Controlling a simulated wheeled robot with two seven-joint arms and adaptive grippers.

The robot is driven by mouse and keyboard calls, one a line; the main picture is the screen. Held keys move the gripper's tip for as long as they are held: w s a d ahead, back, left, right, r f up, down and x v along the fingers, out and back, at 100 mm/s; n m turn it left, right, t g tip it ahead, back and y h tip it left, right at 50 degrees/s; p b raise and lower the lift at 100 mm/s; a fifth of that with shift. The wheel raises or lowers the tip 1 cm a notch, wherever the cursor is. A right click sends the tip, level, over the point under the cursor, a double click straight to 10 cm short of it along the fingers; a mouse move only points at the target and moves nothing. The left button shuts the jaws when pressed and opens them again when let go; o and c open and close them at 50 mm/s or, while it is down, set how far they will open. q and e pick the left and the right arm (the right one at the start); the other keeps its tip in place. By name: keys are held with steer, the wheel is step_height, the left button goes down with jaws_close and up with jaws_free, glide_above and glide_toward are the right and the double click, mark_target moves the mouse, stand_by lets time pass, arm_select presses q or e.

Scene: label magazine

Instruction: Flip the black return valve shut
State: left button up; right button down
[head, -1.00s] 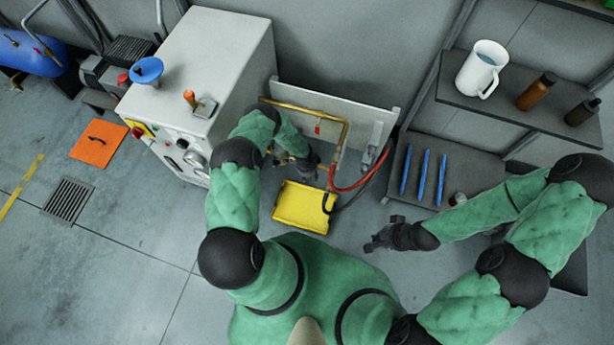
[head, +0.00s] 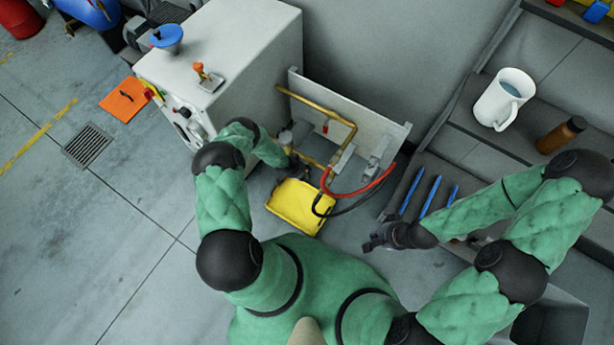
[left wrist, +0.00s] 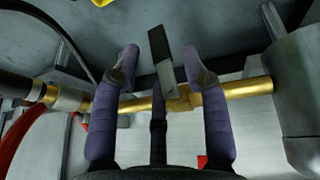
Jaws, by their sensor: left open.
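The black return valve's flat lever (left wrist: 159,43) shows in the left wrist view, black at the tip and grey lower down. It joins a brass valve body on the brass pipe (left wrist: 245,88) and points away across the pipe, tilted slightly left. My left gripper (left wrist: 160,64) is open, with one finger on each side of the lever and the third below it. I cannot tell whether any finger touches it. In the head view my left gripper (head: 297,168) is at the pipework, and the valve is hidden there. My right gripper (head: 378,241) hangs away from the panel; its fingers are unclear.
A yellow tray (head: 296,206) lies on the floor below the pipes. A red hose (head: 362,188) and a black hose hang from the light panel (head: 362,122). A white machine (head: 235,60) stands left of it. A shelf with a white jug (head: 503,98) is at right.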

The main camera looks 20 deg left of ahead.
mark_target(307, 174)
arm_select(q)
steer(key=b+x, duration=0.3)
steer(key=x, duration=0.3)
steer(key=shift+r, duration=0.1)
